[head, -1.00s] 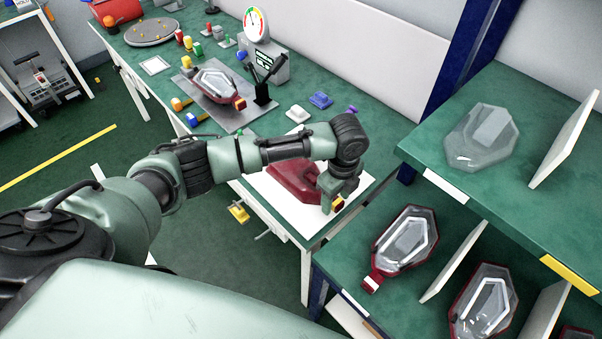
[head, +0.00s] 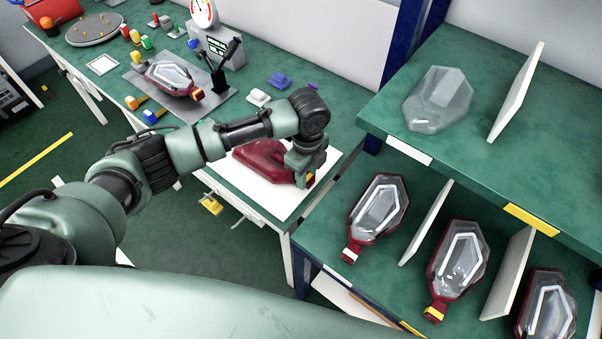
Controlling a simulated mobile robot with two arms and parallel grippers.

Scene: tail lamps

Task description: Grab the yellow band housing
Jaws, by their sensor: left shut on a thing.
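A dark red housing (head: 262,159) is over the white mat (head: 285,208) at the near end of the green workbench. A yellow band (head: 310,179) shows at its right end, beside my gripper. My left gripper (head: 301,176) is shut on this end of the housing. The wrist and fingers hide part of the housing and the exact contact. I cannot tell whether the housing rests on the mat or is slightly above it. My right gripper is out of view.
The shelf rack at right holds a clear lens (head: 439,98) on top. Below are a white-banded lamp (head: 379,208), a yellow-banded lamp (head: 458,260) and another lamp (head: 547,306), split by white dividers (head: 426,222). A lamp (head: 168,78) lies on a grey plate on the bench.

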